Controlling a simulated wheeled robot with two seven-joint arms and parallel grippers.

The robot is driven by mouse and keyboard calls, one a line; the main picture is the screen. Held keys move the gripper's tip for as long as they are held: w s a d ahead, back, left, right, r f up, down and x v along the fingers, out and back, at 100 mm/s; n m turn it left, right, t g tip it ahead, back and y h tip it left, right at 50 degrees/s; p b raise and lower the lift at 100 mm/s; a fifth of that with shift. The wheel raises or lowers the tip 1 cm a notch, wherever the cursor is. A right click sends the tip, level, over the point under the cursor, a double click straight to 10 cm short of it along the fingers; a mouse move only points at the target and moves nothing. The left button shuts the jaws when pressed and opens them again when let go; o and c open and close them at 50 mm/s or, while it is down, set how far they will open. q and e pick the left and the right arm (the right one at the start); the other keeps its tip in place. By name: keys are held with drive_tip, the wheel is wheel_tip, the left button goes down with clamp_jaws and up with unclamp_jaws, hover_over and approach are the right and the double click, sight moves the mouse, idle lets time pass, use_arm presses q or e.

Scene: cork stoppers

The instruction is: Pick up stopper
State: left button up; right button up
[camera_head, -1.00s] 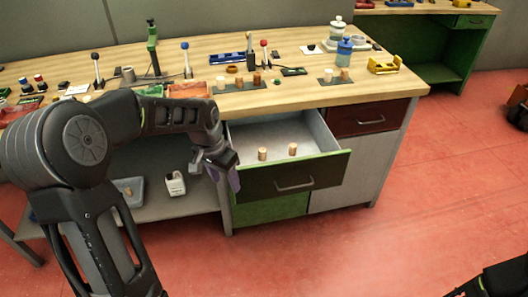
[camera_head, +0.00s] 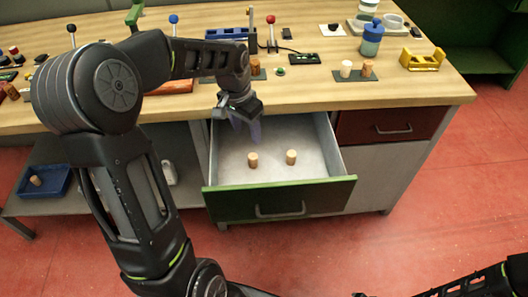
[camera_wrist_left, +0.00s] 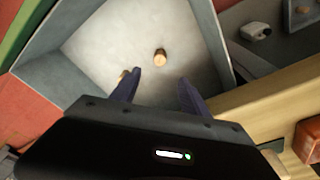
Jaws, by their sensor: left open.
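Two cork stoppers stand upright in the open drawer (camera_head: 222,168), a left one (camera_head: 253,159) and a right one (camera_head: 291,156). My left gripper (camera_head: 246,130) is over the back left part of the drawer, fingers pointing down, open and empty. In the left wrist view, the two dark fingers (camera_wrist_left: 158,82) are spread apart over the drawer floor. One stopper (camera_wrist_left: 160,57) shows beyond the gap between them, and another (camera_wrist_left: 122,76) is partly hidden by the left finger. My right gripper cannot be made out; only part of that arm shows at the lower right.
The drawer walls and green front stand around the gripper's space. The wooden worktop (camera_head: 300,92) is behind it. A pale stopper (camera_head: 346,68) and a brown one (camera_head: 367,69) stand there on a dark plate. A blue tray (camera_head: 58,181) with a stopper is on the lower shelf.

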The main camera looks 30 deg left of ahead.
use_arm(q)
drive_tip(key=b, duration=0.5)
hover_over(252, 156)
drive_tip(key=s, duration=0.1)
wheel_tip(252, 156, down, 5)
drive_tip(key=shift+f, duration=0.15)
drive_tip(key=shift+f+b, duration=0.65)
drive_tip(key=shift+f, duration=0.2)
drive_tip(key=shift+r, duration=0.1)
drive_tip(key=shift+w+f, duration=0.25)
drive_tip(key=shift+f, duration=1.05)
drive_tip(key=f, duration=0.5)
drive_tip(key=shift+w+d+f+b, duration=0.1)
drive_tip(key=shift+w+b, duration=0.25)
